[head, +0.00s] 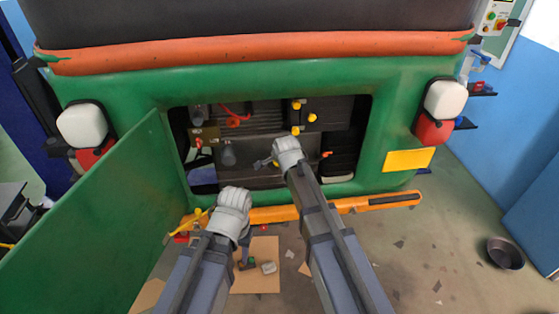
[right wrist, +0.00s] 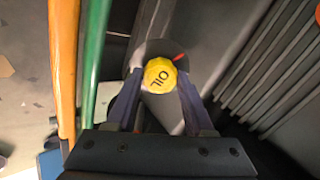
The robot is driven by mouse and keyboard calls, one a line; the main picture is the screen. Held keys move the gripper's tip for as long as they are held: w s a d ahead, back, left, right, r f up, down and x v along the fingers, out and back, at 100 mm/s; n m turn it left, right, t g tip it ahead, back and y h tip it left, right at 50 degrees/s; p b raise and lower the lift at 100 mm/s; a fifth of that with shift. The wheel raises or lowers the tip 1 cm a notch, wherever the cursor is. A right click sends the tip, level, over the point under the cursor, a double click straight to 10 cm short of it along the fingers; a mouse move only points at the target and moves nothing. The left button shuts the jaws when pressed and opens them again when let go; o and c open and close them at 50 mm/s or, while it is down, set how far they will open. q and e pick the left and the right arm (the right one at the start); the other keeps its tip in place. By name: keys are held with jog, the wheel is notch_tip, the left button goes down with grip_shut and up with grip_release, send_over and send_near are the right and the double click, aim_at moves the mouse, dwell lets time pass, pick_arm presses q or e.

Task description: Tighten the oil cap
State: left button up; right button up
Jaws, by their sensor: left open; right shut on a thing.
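The yellow oil cap (right wrist: 160,76), marked OIL, sits on a dark round neck with a small red mark beside it in the right wrist view. My right gripper (right wrist: 158,88) has a dark finger on each side of the cap and is shut on it. In the head view my right gripper (head: 270,161) reaches into the open engine bay (head: 262,178), and the cap is mostly hidden by it. My left gripper (head: 245,250) is open and empty, low in front of the orange bumper, apart from the engine.
A green hatch door (head: 90,215) stands open at the left. The orange bumper (head: 270,214) runs below the bay. Cardboard (head: 262,280) with small items lies on the floor. A dark bowl (head: 505,253) is at the right. Other yellow caps (head: 312,117) are higher in the bay.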

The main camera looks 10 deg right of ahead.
jog(key=shift+m, duration=0.6)
jog(key=m, duration=0.3)
jog(key=shift+m, duration=0.4)
jog(key=m, duration=0.4)
jog(key=shift+f, duration=0.1)
